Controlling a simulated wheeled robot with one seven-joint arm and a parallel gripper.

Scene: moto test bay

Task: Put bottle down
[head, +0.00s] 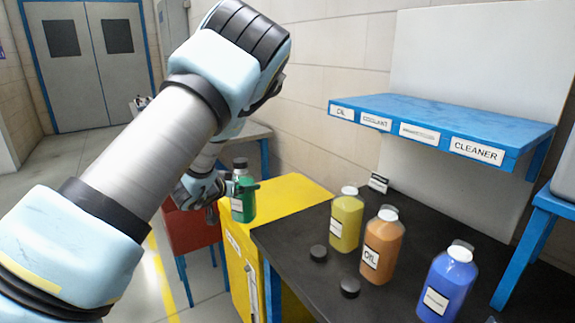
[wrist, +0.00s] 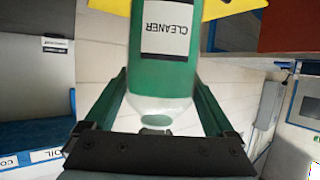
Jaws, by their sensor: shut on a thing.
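My gripper (head: 222,190) is shut on a green bottle (head: 243,199) with a dark top. In the wrist view the bottle (wrist: 165,75) sits between the two fingers, and its white label reads CLEANER, upside down in that picture. In the head view the bottle appears upright in front of the yellow cabinet's left edge. I cannot tell whether its base touches anything. A blue shelf (head: 440,122) carries labels for oil, coolant and cleaner, with one label too small to read. No bottle stands on top of the shelf.
A black worktop (head: 318,285) holds yellow (head: 346,222), orange (head: 382,248) and blue (head: 447,285) bottles. The yellow cabinet's top (head: 285,200) is mostly bare. A red cabinet (head: 192,235) stands left of it.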

